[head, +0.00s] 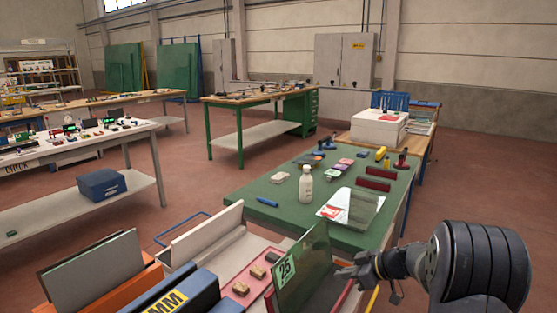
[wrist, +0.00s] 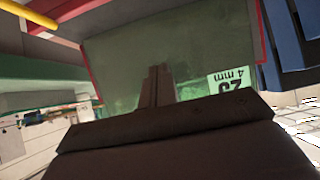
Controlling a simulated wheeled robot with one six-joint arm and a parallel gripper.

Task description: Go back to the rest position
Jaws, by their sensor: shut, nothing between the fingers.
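My gripper (head: 347,272) is at the lower right of the head view, beside an upright glass pane with a green "25" label (head: 305,262). In the wrist view my gripper (wrist: 158,72) has its fingers together and empty. The same glass pane (wrist: 120,50) fills the middle of the wrist view behind the fingers, its label upside down and reading "4 mm". I cannot tell whether the fingertips touch the pane. No marked rest position is visible.
A green-topped table (head: 255,222) stands ahead with a white bottle (head: 306,184), a glass piece on paper and small tools. At the lower left are an orange rack (head: 140,287) with panes and a blue "MM" block (head: 185,292). Red floor lies open at right.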

